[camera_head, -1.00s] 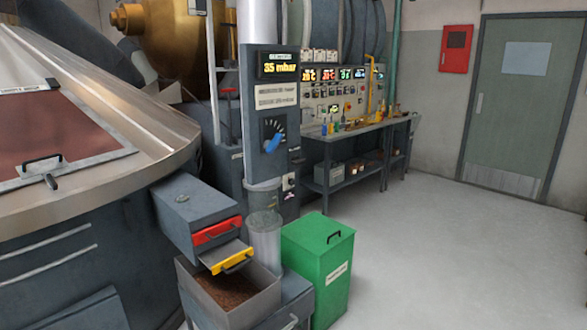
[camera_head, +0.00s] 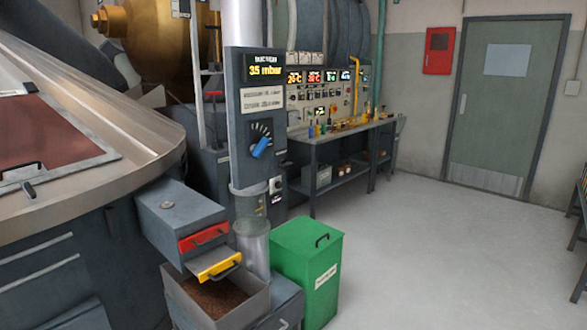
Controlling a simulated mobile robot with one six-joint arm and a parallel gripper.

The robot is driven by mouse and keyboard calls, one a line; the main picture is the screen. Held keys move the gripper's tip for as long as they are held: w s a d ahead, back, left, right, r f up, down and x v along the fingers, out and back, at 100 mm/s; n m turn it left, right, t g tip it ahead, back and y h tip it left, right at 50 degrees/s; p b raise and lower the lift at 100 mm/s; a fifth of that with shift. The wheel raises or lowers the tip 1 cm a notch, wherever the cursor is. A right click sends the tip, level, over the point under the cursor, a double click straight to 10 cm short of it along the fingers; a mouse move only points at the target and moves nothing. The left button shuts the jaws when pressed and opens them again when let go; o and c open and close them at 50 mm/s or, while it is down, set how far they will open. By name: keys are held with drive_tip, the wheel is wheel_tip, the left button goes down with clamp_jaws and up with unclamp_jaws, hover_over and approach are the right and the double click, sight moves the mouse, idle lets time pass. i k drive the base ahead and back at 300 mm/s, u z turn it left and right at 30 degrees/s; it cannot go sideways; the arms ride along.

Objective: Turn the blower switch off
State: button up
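A dark grey control column (camera_head: 240,130) stands left of centre, with a lit display (camera_head: 264,67) reading 35 mbar. A blue knob (camera_head: 262,147) on a dial sits below two label plates, its handle slanting. A small pale switch box (camera_head: 276,185) with a dark centre is mounted low on the column's right side. Its lettering and position are too small to read, and I cannot tell for sure which control is the blower switch. My gripper is not in view.
A green lidded bin (camera_head: 320,275) and a bin of brown grains (camera_head: 262,297) stand before the column. A grey box with red and yellow handles (camera_head: 180,222) juts out there. A bench (camera_head: 345,140) stands behind. Open floor (camera_head: 430,250) lies to the right.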

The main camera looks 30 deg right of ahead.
sight(282, 164)
drive_tip(key=i, duration=0.9)
drive_tip(key=u, duration=0.05)
